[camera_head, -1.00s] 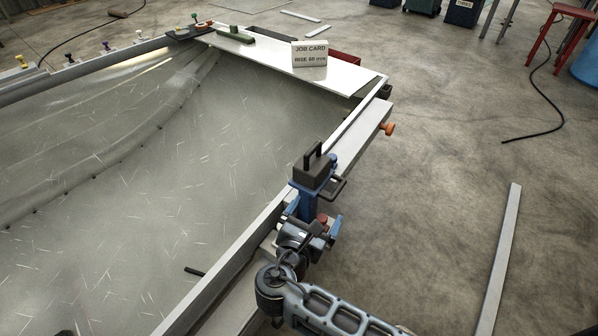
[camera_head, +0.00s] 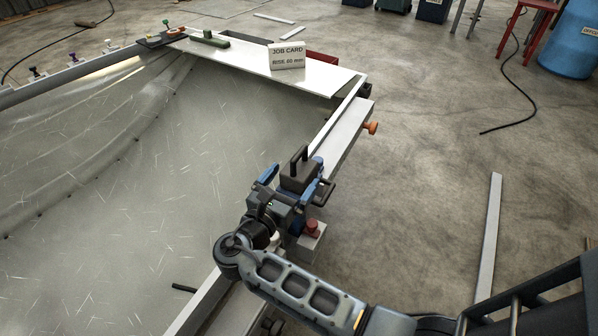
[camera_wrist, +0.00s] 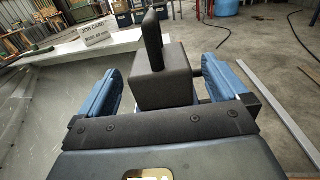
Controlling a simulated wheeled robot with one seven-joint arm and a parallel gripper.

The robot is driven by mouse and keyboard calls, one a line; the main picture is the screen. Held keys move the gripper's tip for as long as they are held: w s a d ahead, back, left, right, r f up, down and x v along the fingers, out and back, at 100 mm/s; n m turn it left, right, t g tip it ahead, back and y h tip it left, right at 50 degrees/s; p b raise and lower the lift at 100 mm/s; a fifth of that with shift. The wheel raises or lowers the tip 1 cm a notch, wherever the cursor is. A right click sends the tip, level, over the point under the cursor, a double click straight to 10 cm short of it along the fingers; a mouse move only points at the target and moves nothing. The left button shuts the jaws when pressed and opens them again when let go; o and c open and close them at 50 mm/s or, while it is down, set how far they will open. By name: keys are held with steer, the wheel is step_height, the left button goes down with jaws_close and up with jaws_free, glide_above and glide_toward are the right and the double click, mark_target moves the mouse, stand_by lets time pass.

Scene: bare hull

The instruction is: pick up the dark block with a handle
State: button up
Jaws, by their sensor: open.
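The dark block with an upright handle (camera_head: 299,177) stands by the white rail at the near right of the hull in the head view. In the wrist view the block (camera_wrist: 162,78) is straight ahead, its handle rising from its top. My gripper (camera_head: 294,182) is open, with its blue fingers on either side of the block. In the wrist view gaps show between the block and both fingers of my gripper (camera_wrist: 160,88). The block's underside and what bears it are hidden by my gripper.
A job card (camera_head: 287,56) stands on the white panel (camera_head: 240,58) with a green-handled tool (camera_head: 209,39) behind. An orange knob (camera_head: 371,128) sticks out from the rail. A red knob (camera_head: 312,226) is just below my gripper. Floor to the right is mostly clear.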

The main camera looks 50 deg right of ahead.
mark_target(299, 167)
steer(key=d, duration=0.4)
steer(key=shift+w+r, duration=0.2)
steer(key=shift+w, duration=0.1)
steer(key=shift+c, duration=0.3)
steer(key=c, duration=1.8)
steer(key=shift+r, duration=0.15)
jaws_close()
